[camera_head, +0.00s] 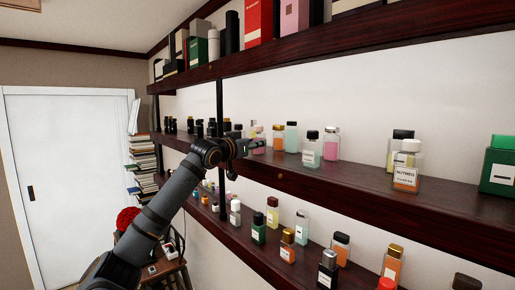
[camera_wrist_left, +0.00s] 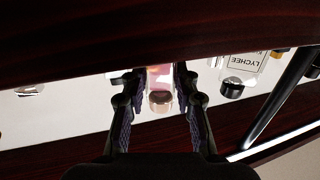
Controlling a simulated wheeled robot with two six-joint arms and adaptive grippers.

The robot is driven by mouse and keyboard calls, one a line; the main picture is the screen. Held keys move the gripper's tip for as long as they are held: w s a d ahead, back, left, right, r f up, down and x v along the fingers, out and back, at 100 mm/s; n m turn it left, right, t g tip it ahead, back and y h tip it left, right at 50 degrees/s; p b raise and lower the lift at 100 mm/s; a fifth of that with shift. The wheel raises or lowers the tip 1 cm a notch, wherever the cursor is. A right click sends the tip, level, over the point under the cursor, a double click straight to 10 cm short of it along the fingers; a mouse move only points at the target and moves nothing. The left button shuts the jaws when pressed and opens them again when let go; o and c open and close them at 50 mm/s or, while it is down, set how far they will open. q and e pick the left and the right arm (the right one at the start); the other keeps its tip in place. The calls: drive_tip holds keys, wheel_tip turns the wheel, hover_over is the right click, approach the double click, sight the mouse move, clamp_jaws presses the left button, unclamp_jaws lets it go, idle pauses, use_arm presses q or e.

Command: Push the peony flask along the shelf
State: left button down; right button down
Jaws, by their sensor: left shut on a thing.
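My left gripper (camera_head: 252,147) reaches in from the left to the middle shelf (camera_head: 350,185). In the left wrist view, the gripper (camera_wrist_left: 159,90) is shut on a small pink flask (camera_wrist_left: 158,77) with a pale cap, one finger on each side of it. This view is upside down, and no label can be read on the flask, so I cannot confirm from lettering that it is the peony one. In the head view the flask (camera_head: 259,138) shows partly behind the fingers. My right gripper is not in view.
A flask labelled LYCHEE (camera_wrist_left: 242,67) stands near the gripper. Shelf edges lie above and below.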

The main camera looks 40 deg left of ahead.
use_arm(q)
drive_tip(key=shift+s, duration=0.25)
idle(0.3)
drive_tip(key=c, duration=0.9)
unclamp_jaws()
drive_tip(key=shift+c, duration=0.2)
wheel_tip(320, 180, up, 10)
